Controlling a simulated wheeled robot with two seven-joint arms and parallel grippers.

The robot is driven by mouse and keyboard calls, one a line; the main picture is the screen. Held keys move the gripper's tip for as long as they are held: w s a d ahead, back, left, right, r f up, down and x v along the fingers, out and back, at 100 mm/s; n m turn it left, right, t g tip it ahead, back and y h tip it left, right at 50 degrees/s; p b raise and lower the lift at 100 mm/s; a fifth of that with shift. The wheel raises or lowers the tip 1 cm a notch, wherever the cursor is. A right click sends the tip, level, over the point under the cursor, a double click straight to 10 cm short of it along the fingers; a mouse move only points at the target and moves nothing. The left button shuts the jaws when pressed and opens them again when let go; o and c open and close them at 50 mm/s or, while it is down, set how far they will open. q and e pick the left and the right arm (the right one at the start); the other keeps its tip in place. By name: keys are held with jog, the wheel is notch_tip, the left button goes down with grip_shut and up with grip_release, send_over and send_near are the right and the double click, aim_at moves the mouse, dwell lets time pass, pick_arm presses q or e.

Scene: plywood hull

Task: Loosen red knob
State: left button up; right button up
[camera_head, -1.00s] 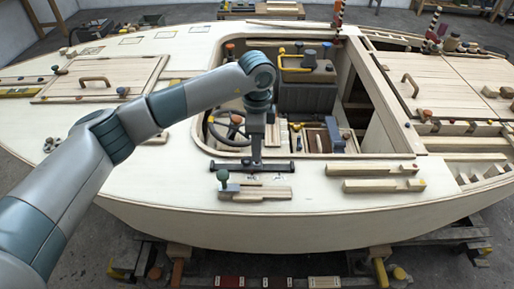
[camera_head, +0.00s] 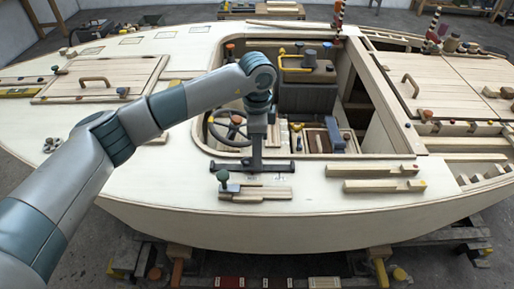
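My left gripper (camera_head: 253,168) hangs over the near edge of the cockpit opening, its dark crossbar spread wide and nothing visible between its ends. An orange-red knob (camera_head: 236,119) shows by the steering wheel, just behind the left gripper's wrist. I cannot tell which of these is the red knob. The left gripper touches none of them as far as I can see. My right gripper is not in view.
A dark green knob (camera_head: 222,176) stands on a wooden block just below the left gripper. The steering wheel (camera_head: 214,131) and a grey box with a yellow handle (camera_head: 308,95) are in the cockpit. The near-left deck is mostly clear.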

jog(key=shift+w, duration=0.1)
